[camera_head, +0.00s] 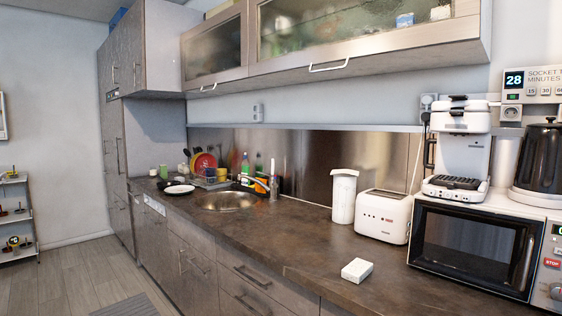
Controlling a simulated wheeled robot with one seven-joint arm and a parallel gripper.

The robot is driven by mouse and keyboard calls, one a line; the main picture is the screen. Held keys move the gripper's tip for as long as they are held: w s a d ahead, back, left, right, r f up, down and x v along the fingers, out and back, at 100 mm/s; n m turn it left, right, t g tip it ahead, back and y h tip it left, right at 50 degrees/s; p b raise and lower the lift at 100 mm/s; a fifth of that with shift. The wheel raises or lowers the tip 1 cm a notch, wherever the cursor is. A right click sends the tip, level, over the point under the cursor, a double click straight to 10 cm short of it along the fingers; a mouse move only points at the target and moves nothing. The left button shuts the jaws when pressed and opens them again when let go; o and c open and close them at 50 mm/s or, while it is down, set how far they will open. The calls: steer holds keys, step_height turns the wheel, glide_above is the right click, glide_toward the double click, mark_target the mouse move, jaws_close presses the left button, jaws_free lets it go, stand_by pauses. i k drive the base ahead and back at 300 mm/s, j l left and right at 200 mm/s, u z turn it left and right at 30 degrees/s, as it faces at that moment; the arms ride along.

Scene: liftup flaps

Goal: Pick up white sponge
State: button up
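A small white block, which looks like the white sponge (357,270), lies flat on the dark brown countertop (290,243). It is close to the counter's front edge, in front of the toaster and left of the microwave. Another small white block (440,12) shows behind the glass of the upper cabinet; I cannot tell what it is. My gripper is not in view.
A white toaster (383,216), a white canister (343,196) and a microwave (476,246) stand behind and right of the block. A sink (227,201) with dishes and bottles is farther left. The counter between sink and block is clear.

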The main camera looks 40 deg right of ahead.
mark_target(357, 269)
steer(key=i+l+z, duration=0.25)
steer(key=l, duration=0.25)
steer(key=i+l+z, duration=0.1)
steer(key=l+z, duration=0.15)
steer(key=l, duration=0.2)
steer(key=i+l+z, duration=0.2)
steer(key=l, duration=0.25)
steer(key=i+l+z, duration=0.25)
steer(key=l, duration=0.15)
